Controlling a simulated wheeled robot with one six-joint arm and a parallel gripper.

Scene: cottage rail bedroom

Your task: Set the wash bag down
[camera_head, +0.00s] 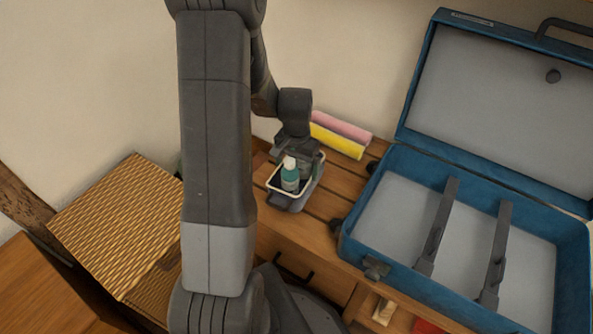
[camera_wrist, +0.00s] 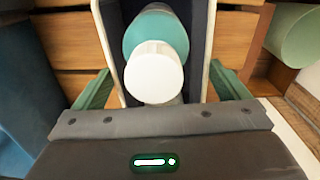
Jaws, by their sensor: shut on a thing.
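The wash bag (camera_head: 281,190) is a small open-topped dark container with a cream rim. A teal bottle with a white cap (camera_head: 290,178) stands in it. My gripper (camera_head: 297,184) is shut on the bag, over the slatted wooden top (camera_head: 322,207). In the wrist view the bag (camera_wrist: 204,25) sits between my green fingers (camera_wrist: 160,88), with the bottle's white cap close to the camera. The bag looks about upright. I cannot tell whether its underside touches the slats, since its base is hidden.
An open blue suitcase (camera_head: 362,252) with two dark straps stands close on the right. A pink roll (camera_head: 343,127) and a yellow roll (camera_head: 337,142) lie behind, by the wall. A wicker box (camera_head: 115,225) is at left. Bare slats show between bag and suitcase.

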